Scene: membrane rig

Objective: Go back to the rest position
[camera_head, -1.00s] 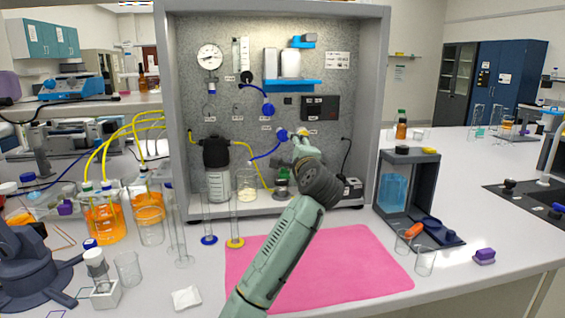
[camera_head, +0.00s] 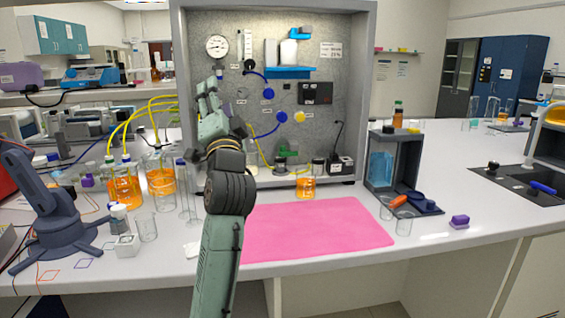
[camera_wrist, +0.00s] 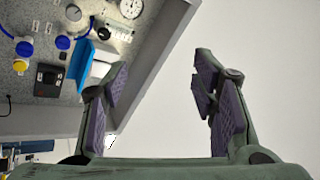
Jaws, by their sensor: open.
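My gripper (camera_wrist: 160,95) is open and empty, with bare wall or ceiling between its fingers in the wrist view. In the head view my arm rises from the bottom centre and folds upward. The gripper end (camera_head: 212,88) is raised in front of the left part of the membrane rig (camera_head: 340,70). My arm hides the rig's lower left and part of the bench there.
A pink mat (camera_head: 315,228) lies clear on the bench. A grey stand (camera_head: 378,165) is to its right, with small beakers in front. Orange-filled bottles (camera_head: 124,188), tall cylinders and a dark blue desktop arm (camera_head: 55,205) stand on the left.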

